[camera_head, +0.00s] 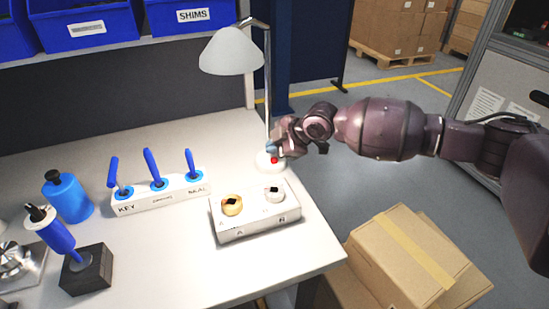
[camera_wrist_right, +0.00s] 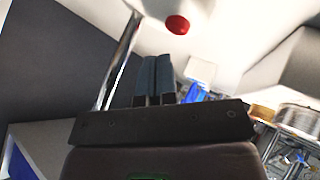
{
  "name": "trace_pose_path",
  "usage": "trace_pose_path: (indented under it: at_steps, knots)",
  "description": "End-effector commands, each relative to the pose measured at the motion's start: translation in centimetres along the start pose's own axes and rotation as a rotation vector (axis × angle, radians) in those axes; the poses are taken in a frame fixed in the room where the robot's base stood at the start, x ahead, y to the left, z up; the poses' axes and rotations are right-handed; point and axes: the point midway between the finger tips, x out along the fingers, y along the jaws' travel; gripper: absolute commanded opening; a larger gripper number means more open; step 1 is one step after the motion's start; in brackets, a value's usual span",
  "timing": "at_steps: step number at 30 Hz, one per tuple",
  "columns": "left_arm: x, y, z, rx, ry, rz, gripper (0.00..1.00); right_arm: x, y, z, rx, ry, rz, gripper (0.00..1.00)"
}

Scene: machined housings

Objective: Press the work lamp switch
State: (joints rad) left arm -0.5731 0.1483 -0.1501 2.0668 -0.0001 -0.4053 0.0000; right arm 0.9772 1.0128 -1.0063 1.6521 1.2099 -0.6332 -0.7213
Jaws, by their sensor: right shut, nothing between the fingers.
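The work lamp (camera_head: 231,52) stands at the table's back right edge, with a pale shade on a thin chrome pole. Its red switch (camera_head: 274,160) sits on the round white base (camera_head: 263,163). My right gripper (camera_head: 271,149) is shut and empty, close above the base and beside the switch. In the right wrist view, the red switch (camera_wrist_right: 177,25) shows beyond the shut fingers (camera_wrist_right: 158,60), a little to their right. A gap shows between fingertips and switch in that view. My left gripper is not in view.
A white block with two round fittings (camera_head: 256,220) lies just in front of the lamp base. A rack of blue-handled tools (camera_head: 160,193) stands to its left. Cardboard boxes (camera_head: 405,260) are on the floor at right. The front middle of the table is clear.

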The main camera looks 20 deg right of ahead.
Motion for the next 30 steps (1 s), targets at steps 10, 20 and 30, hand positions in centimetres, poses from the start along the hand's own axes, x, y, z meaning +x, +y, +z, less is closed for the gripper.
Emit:
trace_pose_path:
  at_steps: [10,20,30]
  knots:
    - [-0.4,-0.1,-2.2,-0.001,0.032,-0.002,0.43,-2.3,1.7,-1.7,-0.003,0.001,0.004,0.0]
    - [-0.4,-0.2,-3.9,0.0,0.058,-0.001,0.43,-3.6,2.6,-2.6,-0.001,0.001,0.003,0.0]
    - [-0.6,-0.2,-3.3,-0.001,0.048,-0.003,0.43,-3.5,2.5,-2.5,-0.001,0.0,0.001,0.0]
